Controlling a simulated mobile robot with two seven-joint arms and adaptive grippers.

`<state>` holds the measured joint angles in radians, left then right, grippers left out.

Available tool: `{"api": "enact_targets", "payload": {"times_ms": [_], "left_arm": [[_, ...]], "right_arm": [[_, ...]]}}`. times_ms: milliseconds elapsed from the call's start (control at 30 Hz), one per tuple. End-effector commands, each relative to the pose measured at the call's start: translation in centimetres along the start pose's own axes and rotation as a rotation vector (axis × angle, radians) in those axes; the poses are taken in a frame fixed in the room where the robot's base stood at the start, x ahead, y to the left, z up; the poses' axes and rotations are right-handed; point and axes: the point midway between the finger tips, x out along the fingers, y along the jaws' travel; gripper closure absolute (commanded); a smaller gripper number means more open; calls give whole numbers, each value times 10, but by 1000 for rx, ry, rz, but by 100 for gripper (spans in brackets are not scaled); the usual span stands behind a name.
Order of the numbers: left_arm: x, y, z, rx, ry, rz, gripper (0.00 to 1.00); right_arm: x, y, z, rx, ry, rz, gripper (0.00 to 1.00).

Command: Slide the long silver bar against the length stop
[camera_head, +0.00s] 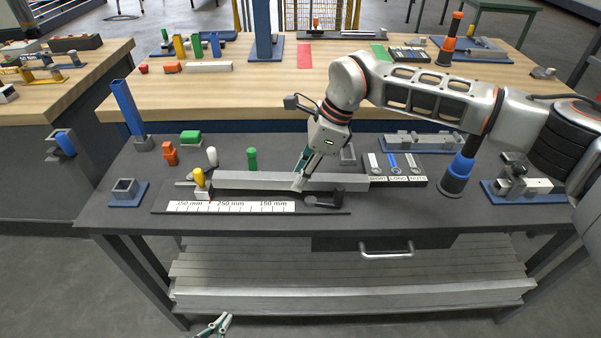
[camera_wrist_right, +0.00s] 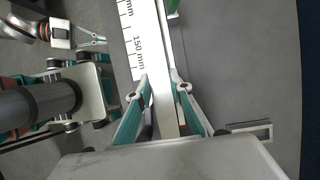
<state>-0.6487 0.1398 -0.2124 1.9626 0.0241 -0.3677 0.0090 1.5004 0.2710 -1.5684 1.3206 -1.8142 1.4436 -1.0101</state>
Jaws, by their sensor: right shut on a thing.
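The long silver bar (camera_head: 245,180) lies lengthwise along a dark gauge base (camera_head: 165,207) with a white millimetre scale (camera_head: 230,206). My right gripper (camera_head: 300,181) is shut on the bar right of its middle; the right wrist view shows a finger on each side of the bar (camera_wrist_right: 158,75). A small silver block with a yellow knob (camera_head: 199,178), apparently the length stop, stands at the bar's left end. I cannot tell whether they touch. A dark lever-like part (camera_head: 325,198) sits at the base's right end. My left gripper (camera_head: 214,326) is empty and open, low in front of the bench.
White (camera_head: 212,156) and green (camera_head: 252,158) posts stand behind the bar. Labelled bins (camera_head: 398,181) lie to its right, and a blue-and-black post (camera_head: 459,172) stands further right. A blue-based socket (camera_head: 125,191) is at left. A drawer handle (camera_head: 386,252) protrudes in front.

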Motion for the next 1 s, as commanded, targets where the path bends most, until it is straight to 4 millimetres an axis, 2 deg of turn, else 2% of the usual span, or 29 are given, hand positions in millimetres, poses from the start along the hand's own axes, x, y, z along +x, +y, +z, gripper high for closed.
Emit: {"api": "enact_targets", "payload": {"times_ms": [533,1000], "left_arm": [[3,2,9,0,-7,1,100],[3,1,8,0,-6,1,100]], "right_arm": [[14,-1,-6,0,0,0,100],[14,-1,-1,0,0,0,100]]}}
